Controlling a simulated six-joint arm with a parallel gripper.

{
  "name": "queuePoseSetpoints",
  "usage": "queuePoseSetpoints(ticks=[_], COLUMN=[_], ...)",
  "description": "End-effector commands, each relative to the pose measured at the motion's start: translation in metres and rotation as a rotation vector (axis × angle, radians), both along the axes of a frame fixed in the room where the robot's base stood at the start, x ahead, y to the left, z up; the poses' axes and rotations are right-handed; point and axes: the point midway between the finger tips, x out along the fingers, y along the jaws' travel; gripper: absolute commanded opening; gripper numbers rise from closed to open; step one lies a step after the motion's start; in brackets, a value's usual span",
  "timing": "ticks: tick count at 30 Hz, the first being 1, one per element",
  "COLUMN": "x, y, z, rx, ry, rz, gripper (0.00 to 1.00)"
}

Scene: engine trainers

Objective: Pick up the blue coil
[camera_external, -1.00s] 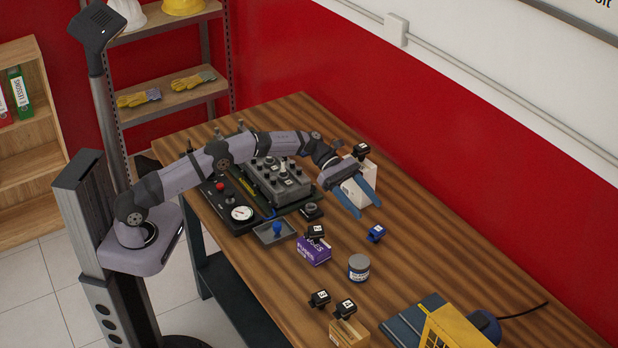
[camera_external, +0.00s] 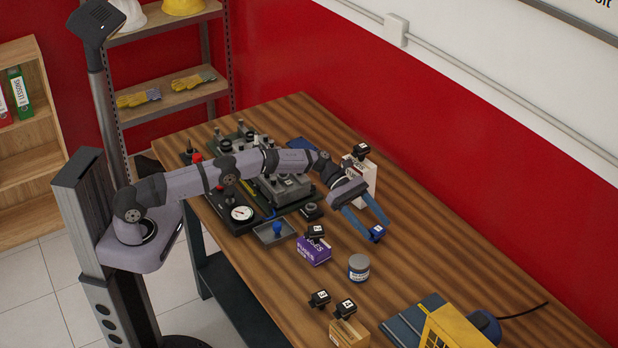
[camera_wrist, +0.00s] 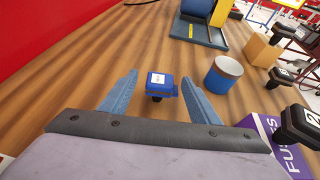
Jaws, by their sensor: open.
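The blue coil (camera_external: 377,233) is a small blue block with a white label on top, lying on the wooden table. In the wrist view the blue coil (camera_wrist: 160,84) sits between the fingertips of my gripper (camera_wrist: 158,88), with a gap on the left and less room on the right. My gripper (camera_external: 366,231) has two long blue fingers, spread open and empty. In the external view its fingertips are down at the coil, partly overlapping it. I cannot tell whether a finger touches it.
A purple fuse box (camera_external: 314,249) with a black coil on top and a grey jar (camera_external: 358,267) stand nearby. A white box (camera_external: 362,177) with a black coil stands behind my gripper. A cardboard box (camera_external: 349,332) is nearer the front. Bare table (camera_external: 440,262) lies right of the coil.

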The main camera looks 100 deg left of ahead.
Motion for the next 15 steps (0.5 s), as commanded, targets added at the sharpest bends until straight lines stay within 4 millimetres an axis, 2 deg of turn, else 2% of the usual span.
queuePoseSetpoints(ticks=[11,14,15], x=[0.0038,0.0038,0.0037], y=[-0.0034,-0.0034,-0.0033], z=[-0.0019,-0.0019,-0.0018], rx=[0.0,0.0,0.0], ry=[0.0,0.0,0.0], rz=[0.0,0.0,0.0], gripper=[0.56,0.37,0.28])
